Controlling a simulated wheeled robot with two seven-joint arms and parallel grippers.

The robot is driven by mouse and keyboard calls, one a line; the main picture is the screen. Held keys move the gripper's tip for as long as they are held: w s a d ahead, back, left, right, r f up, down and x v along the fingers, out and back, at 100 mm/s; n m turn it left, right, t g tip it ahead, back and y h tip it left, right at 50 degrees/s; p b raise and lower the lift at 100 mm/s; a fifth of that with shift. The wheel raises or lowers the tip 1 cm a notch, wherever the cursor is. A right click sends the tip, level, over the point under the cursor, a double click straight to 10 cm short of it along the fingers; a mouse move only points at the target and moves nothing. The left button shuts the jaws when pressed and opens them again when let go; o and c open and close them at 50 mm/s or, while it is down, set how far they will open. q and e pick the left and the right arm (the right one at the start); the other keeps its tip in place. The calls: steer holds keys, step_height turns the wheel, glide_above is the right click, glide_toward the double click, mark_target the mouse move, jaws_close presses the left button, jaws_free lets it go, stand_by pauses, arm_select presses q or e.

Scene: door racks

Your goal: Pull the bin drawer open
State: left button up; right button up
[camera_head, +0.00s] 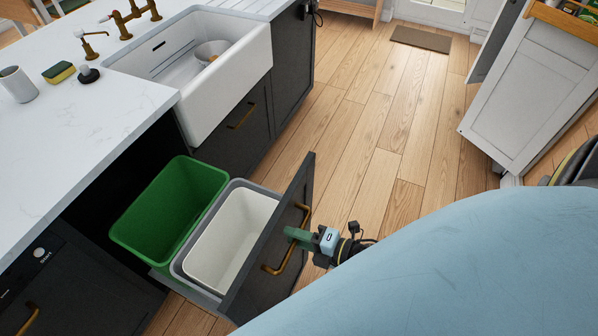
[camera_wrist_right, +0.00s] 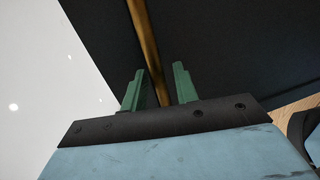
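The bin drawer stands pulled out from the counter, its dark front panel (camera_head: 246,296) well clear of the cabinet. It holds a green bin (camera_head: 165,205) and a white bin (camera_head: 232,240). A brass handle (camera_head: 283,264) runs along the front panel. My right gripper (camera_head: 291,232) is at this handle, partly overlapping it in the head view. In the right wrist view, the two green fingers (camera_wrist_right: 160,80) are apart, with the brass handle (camera_wrist_right: 147,40) passing between them. Contact with the handle cannot be told. My left gripper is not in view.
A white sink (camera_head: 225,95) and counter (camera_head: 80,130) lie behind the drawer. Dark cabinets flank it. The wooden floor (camera_head: 370,130) to the right of the drawer is clear up to a grey cabinet (camera_head: 525,100). A mat (camera_head: 421,39) lies at the back.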

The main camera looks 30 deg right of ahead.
steer(key=v, duration=1.3)
steer(key=shift+s, duration=0.15)
steer(key=shift+d, duration=0.1)
